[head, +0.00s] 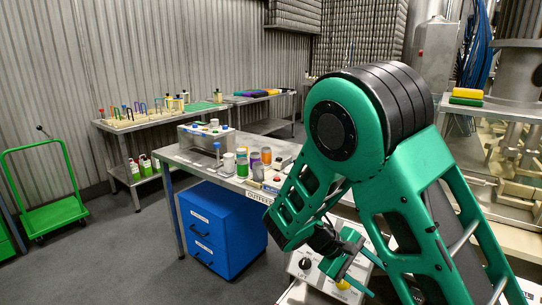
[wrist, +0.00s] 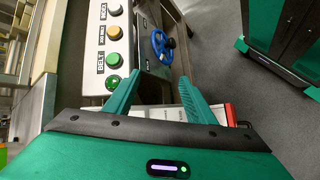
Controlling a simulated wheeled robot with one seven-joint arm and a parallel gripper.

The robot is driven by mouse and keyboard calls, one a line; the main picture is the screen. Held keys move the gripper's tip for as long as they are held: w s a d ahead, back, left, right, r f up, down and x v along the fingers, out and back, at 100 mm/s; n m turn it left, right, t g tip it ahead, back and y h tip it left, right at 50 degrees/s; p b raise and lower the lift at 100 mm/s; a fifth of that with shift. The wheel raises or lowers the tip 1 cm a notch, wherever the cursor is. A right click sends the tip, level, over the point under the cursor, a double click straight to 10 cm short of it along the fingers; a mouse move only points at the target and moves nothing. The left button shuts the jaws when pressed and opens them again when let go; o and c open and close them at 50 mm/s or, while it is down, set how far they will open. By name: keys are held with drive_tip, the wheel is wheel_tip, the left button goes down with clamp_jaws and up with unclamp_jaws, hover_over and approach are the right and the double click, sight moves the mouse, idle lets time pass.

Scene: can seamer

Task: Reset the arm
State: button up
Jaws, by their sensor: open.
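My green arm fills the right of the head view, bent at a large black-banded joint. My gripper (head: 350,263) hangs low in front of the pale control panel (head: 300,265). In the wrist view my gripper (wrist: 160,82) shows two green fingers spread apart, with nothing held between them. Beyond the fingers, the panel (wrist: 98,70) carries green, orange and white buttons, one labelled BELT. A blue handwheel (wrist: 163,45) is just past the fingertips. Whether the fingers touch the panel cannot be told.
The outfeed table (head: 185,155) holds several cans, with a blue drawer cabinet (head: 222,228) beneath. A workbench (head: 150,122) stands along the back wall. A green cart (head: 53,213) is at the far left. Grey floor is clear between cart and cabinet.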

drive_tip(key=s+d+r+m+g+y, duration=0.2)
drive_tip(key=s+d+r+m+y, duration=0.5)
drive_tip(key=s+d, duration=0.5)
drive_tip(key=s+d+r+m+t+y, duration=0.1)
drive_tip(key=s+r+m, duration=0.1)
drive_tip(key=s, duration=0.4)
drive_tip(key=s+d+r+m+t+y, duration=0.1)
drive_tip(key=s+r+m+y, duration=0.1)
drive_tip(key=s, duration=0.5)
drive_tip(key=shift+r+m+t, duration=0.4)
drive_tip(key=shift+r+m, duration=0.05)
drive_tip(key=shift+m, duration=0.05)
drive_tip(key=shift+w+f, duration=0.25)
drive_tip(key=shift+w, duration=0.35)
drive_tip(key=shift+c, duration=0.3)
